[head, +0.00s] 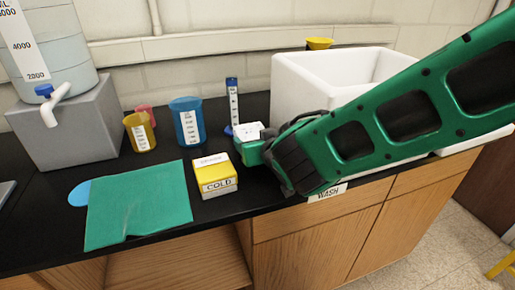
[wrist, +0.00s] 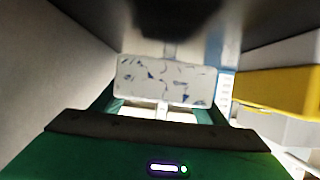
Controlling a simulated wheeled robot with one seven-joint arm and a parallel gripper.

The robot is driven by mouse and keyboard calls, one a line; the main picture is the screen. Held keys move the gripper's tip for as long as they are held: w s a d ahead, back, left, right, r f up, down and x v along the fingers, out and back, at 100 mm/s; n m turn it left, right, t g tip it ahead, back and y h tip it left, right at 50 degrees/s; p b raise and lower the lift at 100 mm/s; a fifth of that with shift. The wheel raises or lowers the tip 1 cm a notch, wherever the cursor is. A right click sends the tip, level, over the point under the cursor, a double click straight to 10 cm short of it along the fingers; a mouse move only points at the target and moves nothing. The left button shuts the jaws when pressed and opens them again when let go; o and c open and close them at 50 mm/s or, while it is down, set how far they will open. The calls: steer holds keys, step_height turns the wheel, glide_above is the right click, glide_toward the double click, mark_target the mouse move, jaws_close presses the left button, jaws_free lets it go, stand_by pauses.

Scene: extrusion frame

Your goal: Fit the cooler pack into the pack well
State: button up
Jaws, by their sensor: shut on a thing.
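My gripper (head: 252,145) is over the black counter, right of the box marked COLD. It is shut on a small white pack (head: 247,131), which I take for the cooler pack. In the wrist view the pack (wrist: 165,80) is pale with blue-grey specks and lies across between the green fingers (wrist: 163,112). The COLD box (head: 217,183) is white and yellow and stands apart from the gripper, to its left. A yellow and white block, likely this box (wrist: 277,92), shows at the right of the wrist view. I cannot make out a pack well.
A green cloth (head: 138,205) lies left of the box, over part of a blue disc (head: 79,194). Behind stand blue (head: 187,122), yellow (head: 140,132) and pink cups and a blue graduated cylinder (head: 233,100). A white sink (head: 300,80) stands behind my arm.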

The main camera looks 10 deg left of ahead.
steer(key=shift+f, duration=1.3)
steer(key=o, duration=1.3)
steer(key=shift+f, duration=0.1)
steer(key=shift+o, duration=0.2)
